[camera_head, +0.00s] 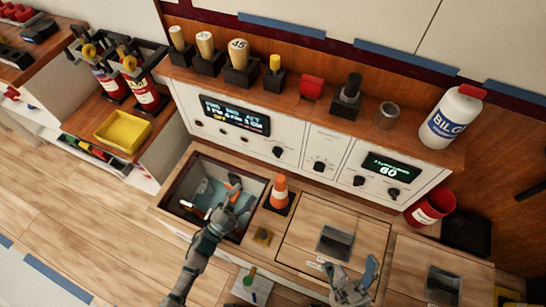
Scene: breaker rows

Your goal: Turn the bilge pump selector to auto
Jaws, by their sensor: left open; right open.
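A white control panel on the wooden console has a left display (235,115) with small lettering, partly readable, including what looks like "FWD", "AFT" and "OFF". A dark knob (277,152) sits to its lower right. Another knob (319,166) is on the middle plate, and two more, a left one (359,180) and a right one (393,193), sit under a right display (391,167). I cannot tell which is the bilge pump selector or where it points. My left gripper (232,194) is open over the open bin, apart from the knobs. My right gripper (355,272) is open in front of the hatches.
The open bin (174,188) holds loose items. Hatches with dark handles (335,241) lie below the panel. A white "BILGE" bottle (452,117) and several stamps or handles stand on the shelf above.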

